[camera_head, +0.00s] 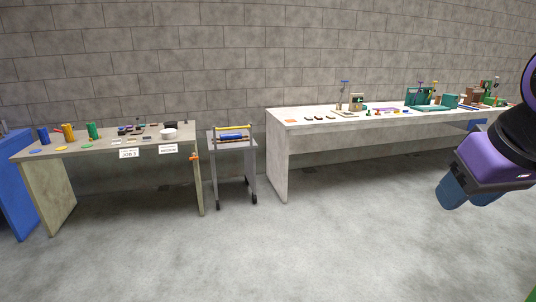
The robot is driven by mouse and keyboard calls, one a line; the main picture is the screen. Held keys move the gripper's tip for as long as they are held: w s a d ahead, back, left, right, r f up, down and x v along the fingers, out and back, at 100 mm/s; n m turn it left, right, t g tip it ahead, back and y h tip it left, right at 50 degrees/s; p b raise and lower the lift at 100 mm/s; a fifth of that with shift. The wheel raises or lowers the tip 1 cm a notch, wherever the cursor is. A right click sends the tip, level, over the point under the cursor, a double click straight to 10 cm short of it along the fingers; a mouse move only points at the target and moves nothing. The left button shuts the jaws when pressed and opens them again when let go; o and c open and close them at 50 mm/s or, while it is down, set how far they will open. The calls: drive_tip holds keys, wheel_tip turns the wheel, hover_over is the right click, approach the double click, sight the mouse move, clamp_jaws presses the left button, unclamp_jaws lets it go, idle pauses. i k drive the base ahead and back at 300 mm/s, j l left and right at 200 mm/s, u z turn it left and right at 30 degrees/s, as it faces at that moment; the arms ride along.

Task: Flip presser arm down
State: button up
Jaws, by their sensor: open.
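On the long bench to the right, a small upright device (343,97) with a blue top rises from a flat base. Another raised lever-like part (420,92) stands farther right among green blocks. Either may carry the presser arm; they are too small to tell which. My gripper (466,198) hangs at the right edge, in front of the bench and well apart from everything on it. Its blue fingers point down and to the left, open, with nothing visible between them. Part of my arm is cut off by the frame.
The long pale bench (278,165) holds several small parts. A left table (50,195) carries coloured spools (68,133) and small items. A grey cart (211,160) with a yellow-handled item stands between them. A blue cabinet (12,190) is far left. The concrete floor (300,250) in front is clear.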

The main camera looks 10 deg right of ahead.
sight(343, 90)
drive_tip(key=i+u, duration=0.1)
drive_tip(key=i, duration=0.8)
drive_tip(key=i+l+u, duration=0.15)
drive_tip(key=i, duration=0.7)
drive_tip(key=i+l+z, duration=0.1)
drive_tip(key=i+z, duration=0.7)
drive_tip(key=i+j+z, duration=0.35)
drive_tip(key=i+l+z, duration=0.15)
drive_tip(key=i+z, duration=0.5)
drive_tip(key=i+l+u, duration=0.25)
drive_tip(key=i, duration=0.2)
drive_tip(key=i+l+u, duration=0.1)
drive_tip(key=i+u, duration=0.2)
drive_tip(key=i, duration=0.15)
drive_tip(key=i+l+u, duration=0.3)
drive_tip(key=i+u, duration=0.15)
drive_tip(key=i+l+u, duration=0.65)
drive_tip(key=l+u, duration=0.25)
drive_tip(key=l, duration=0.15)
